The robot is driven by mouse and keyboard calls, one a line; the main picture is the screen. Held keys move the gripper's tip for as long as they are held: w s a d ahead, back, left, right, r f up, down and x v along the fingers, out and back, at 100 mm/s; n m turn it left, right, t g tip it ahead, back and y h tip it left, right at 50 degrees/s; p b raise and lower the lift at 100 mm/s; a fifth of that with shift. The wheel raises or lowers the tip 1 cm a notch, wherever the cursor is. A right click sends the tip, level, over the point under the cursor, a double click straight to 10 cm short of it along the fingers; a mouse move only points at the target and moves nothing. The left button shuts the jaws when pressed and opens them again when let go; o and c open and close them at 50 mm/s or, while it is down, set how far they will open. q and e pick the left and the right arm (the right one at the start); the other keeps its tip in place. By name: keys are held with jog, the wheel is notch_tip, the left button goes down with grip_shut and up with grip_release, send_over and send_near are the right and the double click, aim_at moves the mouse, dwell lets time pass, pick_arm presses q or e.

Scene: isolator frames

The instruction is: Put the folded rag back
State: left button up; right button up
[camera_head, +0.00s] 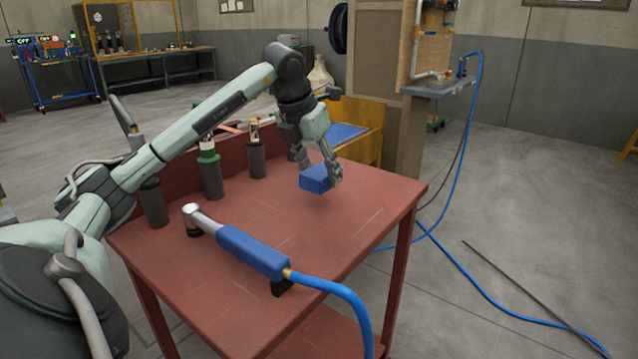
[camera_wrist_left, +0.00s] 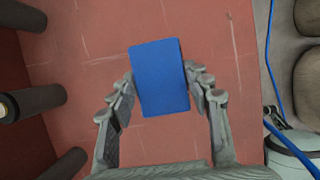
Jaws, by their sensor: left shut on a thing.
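The folded rag (camera_head: 314,181) is a small blue block. My left gripper (camera_head: 325,175) is shut on it and holds it above the far right part of the red table (camera_head: 330,230). In the left wrist view the rag (camera_wrist_left: 158,78) sits between the two fingertips of the left gripper (camera_wrist_left: 160,82), with the red tabletop behind it. A shadow shows on the table below the rag, and a small gap seems to lie between them. My right gripper is not in view.
A blue-handled tool (camera_head: 250,250) with a blue hose lies across the table's front on dark supports. Dark cylindrical holders (camera_head: 212,178) line the table's back left, one with a green-topped item. The table's middle and right are clear. Blue hose (camera_head: 470,275) crosses the floor at right.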

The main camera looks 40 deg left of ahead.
pick_arm(q)
jog(key=shift+f, duration=1.95)
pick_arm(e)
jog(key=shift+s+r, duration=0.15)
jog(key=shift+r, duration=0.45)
pick_arm(q)
jog(key=shift+f+b, duration=0.15)
jog(key=shift+b, duration=0.2)
jog(key=o, duration=1.1)
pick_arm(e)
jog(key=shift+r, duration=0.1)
pick_arm(q)
jog(key=p+v, duration=0.1)
jog(key=v, duration=1.1)
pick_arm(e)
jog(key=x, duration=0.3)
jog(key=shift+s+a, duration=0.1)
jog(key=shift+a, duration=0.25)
